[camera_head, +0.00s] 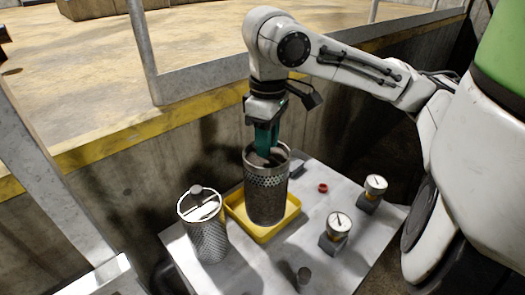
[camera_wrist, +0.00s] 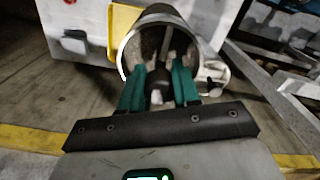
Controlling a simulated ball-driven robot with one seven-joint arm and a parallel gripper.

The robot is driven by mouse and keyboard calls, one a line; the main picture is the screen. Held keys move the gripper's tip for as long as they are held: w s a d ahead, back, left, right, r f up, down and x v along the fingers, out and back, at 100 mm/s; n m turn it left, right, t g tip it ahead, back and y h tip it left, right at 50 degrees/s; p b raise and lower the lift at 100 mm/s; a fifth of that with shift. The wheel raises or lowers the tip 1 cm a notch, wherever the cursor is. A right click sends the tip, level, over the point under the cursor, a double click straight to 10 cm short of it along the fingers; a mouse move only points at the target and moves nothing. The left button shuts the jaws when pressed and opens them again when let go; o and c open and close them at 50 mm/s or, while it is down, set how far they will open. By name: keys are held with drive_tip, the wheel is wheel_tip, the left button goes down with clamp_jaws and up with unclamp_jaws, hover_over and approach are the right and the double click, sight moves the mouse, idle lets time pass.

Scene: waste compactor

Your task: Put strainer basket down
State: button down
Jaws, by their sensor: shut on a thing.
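A dark, dirty strainer basket (camera_head: 266,200) with a perforated upper band stands upright over a shallow yellow tray (camera_head: 240,219). I cannot tell whether its base touches the tray. My gripper (camera_head: 263,150) comes down from above, its teal fingertips at the basket's open mouth. In the wrist view the gripper (camera_wrist: 158,90) is shut on a dark part at the mouth of the basket (camera_wrist: 127,48), whose inside looks grimy. The exact grip point is partly hidden by the fingers. A second, cleaner perforated basket (camera_head: 207,240) with a top handle stands left of the tray.
The grey worktop (camera_head: 305,222) also holds two gauges, one at the right (camera_head: 375,185) and one nearer (camera_head: 338,222), a small red cap (camera_head: 322,188) and a small dark knob (camera_head: 304,275). A concrete wall and metal railing (camera_head: 205,78) stand behind.

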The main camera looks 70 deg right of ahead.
drive_tip(key=d, duration=0.1)
drive_tip(key=w+d+f, duration=0.1)
drive_tip(key=d, duration=0.1)
drive_tip(key=d+f, duration=0.1)
drive_tip(key=shift+w+d+p, duration=0.15)
drive_tip(key=shift+w+p, duration=0.15)
drive_tip(key=shift+w, duration=0.1)
drive_tip(key=w+d+f+p, duration=0.1)
drive_tip(key=d+f, duration=0.3)
drive_tip(key=f, duration=0.5)
drive_tip(key=shift+w+d+f+p, duration=0.15)
drive_tip(key=shift+w+d+p, duration=0.15)
drive_tip(key=shift+w+d, duration=0.15)
drive_tip(key=shift+f, duration=0.1)
drive_tip(key=c, duration=0.8)
unclamp_jaws()
wheel_tip(320, 180, up, 12)
drive_tip(key=b, duration=0.1)
